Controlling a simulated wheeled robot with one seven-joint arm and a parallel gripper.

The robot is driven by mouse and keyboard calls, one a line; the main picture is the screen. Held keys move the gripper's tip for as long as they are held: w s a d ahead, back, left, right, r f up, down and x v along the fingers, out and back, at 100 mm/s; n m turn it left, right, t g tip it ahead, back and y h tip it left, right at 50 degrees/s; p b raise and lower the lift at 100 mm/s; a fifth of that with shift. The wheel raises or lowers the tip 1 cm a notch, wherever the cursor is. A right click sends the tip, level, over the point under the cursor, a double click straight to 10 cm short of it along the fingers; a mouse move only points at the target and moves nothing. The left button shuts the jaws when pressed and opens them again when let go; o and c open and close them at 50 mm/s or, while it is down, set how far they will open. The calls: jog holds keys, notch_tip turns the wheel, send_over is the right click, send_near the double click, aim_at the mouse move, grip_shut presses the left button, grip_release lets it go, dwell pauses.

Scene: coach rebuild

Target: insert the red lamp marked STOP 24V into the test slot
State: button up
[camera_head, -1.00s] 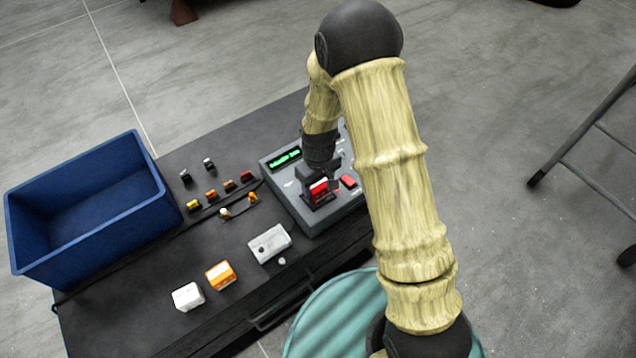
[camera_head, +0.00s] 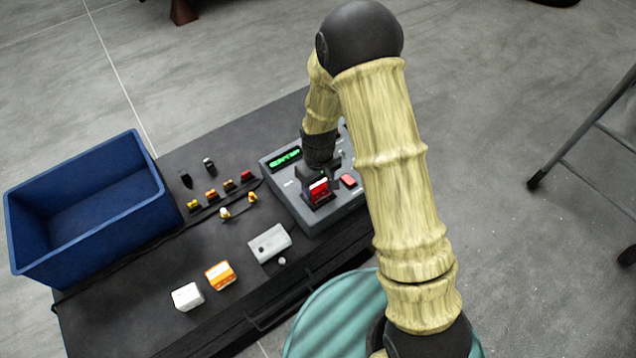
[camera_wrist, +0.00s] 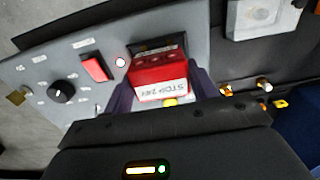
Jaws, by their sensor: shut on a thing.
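The red lamp (camera_wrist: 158,74) has a white label reading STOP 24V, upside down in the wrist view. It also shows in the head view (camera_head: 319,189) at the front of the grey test unit (camera_head: 327,212). My gripper (camera_wrist: 160,92) is shut on the lamp, with a dark finger on each side. The lamp stands at the dark test slot (camera_wrist: 158,47) on the unit's face. Its far end meets the slot, but I cannot tell how deep it sits. In the head view my gripper (camera_head: 321,178) partly hides the lamp.
A blue bin (camera_head: 84,248), white lamp (camera_head: 187,296), orange lamp (camera_head: 220,276) and grey box (camera_head: 269,243) share the dark bench.

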aim_at(318, 184)
jog(key=shift+f+b, duration=0.35)
jog(key=shift+f, duration=0.15)
jog(key=o, duration=0.8)
jog(key=shift+c, duration=0.2)
jog(key=shift+r+p, duration=4)
jog(key=shift+r, duration=1.6)
